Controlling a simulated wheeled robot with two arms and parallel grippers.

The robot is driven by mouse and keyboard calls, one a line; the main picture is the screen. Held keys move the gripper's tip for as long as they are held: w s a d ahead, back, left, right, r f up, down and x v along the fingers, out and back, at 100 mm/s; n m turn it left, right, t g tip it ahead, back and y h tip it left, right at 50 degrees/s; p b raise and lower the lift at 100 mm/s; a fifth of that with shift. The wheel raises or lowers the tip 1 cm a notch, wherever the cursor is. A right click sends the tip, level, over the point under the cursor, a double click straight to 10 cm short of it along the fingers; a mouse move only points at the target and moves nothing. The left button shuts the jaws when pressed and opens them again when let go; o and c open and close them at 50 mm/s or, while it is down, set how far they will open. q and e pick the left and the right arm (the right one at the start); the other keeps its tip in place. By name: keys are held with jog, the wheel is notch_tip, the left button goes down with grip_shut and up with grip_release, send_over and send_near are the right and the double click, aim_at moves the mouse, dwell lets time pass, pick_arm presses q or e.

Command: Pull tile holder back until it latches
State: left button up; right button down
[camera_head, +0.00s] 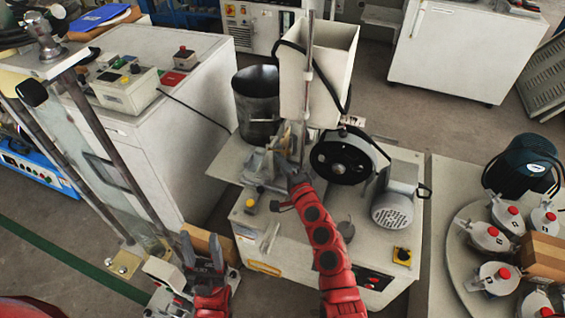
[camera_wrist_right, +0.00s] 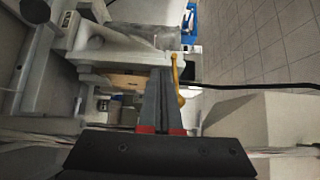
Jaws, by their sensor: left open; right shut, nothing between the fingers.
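The abrasion-type machine (camera_head: 300,190) stands at the middle of the head view. What looks like its tile holder (camera_head: 258,166), a pale assembly, sits on its left top. My right gripper (camera_head: 284,166) is shut and empty, close beside that assembly; I cannot tell whether it touches. In the wrist view my right gripper's fingers (camera_wrist_right: 160,82) are together, with a pale machine part (camera_wrist_right: 120,56) ahead and a yellow lever (camera_wrist_right: 177,78) just right of the tips. My left gripper (camera_head: 201,246) is open and empty, lower left, away from the holder.
A white hopper (camera_head: 318,75) and a dark metal bucket (camera_head: 256,100) stand behind the holder. A black wheel (camera_head: 343,158) and a motor (camera_head: 392,208) lie to its right. A brown block (camera_head: 205,240) is by my left gripper. Jars (camera_head: 490,238) stand on a round table at right.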

jog(key=shift+a, duration=0.1)
jog(key=a, duration=0.1)
jog(key=w+a, duration=0.1)
jog(key=a, duration=0.3)
jog(key=shift+w+b, duration=0.35)
jog(key=shift+b, duration=0.05)
